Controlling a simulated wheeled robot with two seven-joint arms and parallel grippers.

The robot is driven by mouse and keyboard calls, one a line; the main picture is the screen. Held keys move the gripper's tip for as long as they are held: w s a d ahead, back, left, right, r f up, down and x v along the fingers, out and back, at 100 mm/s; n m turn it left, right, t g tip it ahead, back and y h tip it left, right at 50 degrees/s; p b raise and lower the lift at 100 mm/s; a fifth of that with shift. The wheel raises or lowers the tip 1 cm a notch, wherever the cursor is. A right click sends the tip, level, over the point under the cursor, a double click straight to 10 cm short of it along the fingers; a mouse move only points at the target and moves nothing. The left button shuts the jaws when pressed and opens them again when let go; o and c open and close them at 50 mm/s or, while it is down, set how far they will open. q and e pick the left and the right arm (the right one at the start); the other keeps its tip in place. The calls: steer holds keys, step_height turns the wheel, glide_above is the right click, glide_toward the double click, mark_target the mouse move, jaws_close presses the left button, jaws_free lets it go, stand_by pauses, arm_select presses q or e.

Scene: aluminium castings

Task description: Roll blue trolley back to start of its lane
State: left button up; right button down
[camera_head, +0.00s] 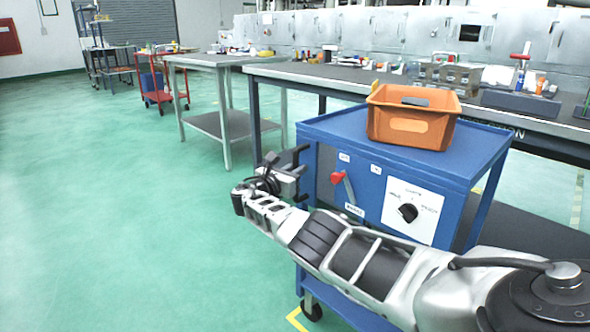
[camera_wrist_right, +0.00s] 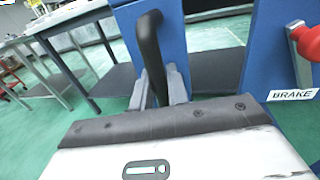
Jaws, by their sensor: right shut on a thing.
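The blue trolley (camera_head: 322,126) stands at the centre right in the head view, with an orange bin (camera_head: 410,119) on its top. Its front panel carries a brake lever with a red knob (camera_head: 337,178) and a black dial (camera_head: 407,212). The wrist view shows the red knob (camera_wrist_right: 308,42) beside a BRAKE label. My right gripper (camera_head: 290,170) is at the trolley's left front side. In the wrist view its fingers (camera_wrist_right: 158,84) are shut on the black upright handle (camera_wrist_right: 150,40). My right arm hides the trolley's lower front. My left gripper is not in view.
A long workbench (camera_head: 300,72) with tools and parts runs behind the trolley. A grey table (camera_head: 205,59) and a red cart (camera_head: 165,97) stand farther back. The green floor (camera_head: 110,220) at left is clear. A yellow floor marking (camera_head: 296,318) lies by the trolley's front wheel.

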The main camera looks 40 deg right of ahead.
steer(key=shift+w+r, duration=0.2)
steer(key=c, duration=1.5)
jaws_free()
steer(key=shift+o, duration=0.3)
steer(key=shift+f, duration=0.1)
steer(key=shift+a+p, duration=0.35)
steer(key=shift+p, duration=0.1)
arm_select(q)
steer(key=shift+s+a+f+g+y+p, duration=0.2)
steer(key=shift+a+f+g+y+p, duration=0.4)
steer(key=shift+p, duration=0.95)
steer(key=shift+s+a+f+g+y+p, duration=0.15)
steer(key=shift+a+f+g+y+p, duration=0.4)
steer(key=shift+p, duration=0.95)
arm_select(e)
steer(key=s+a, duration=0.2)
steer(key=a, duration=1.3)
steer(key=shift+s, duration=0.4)
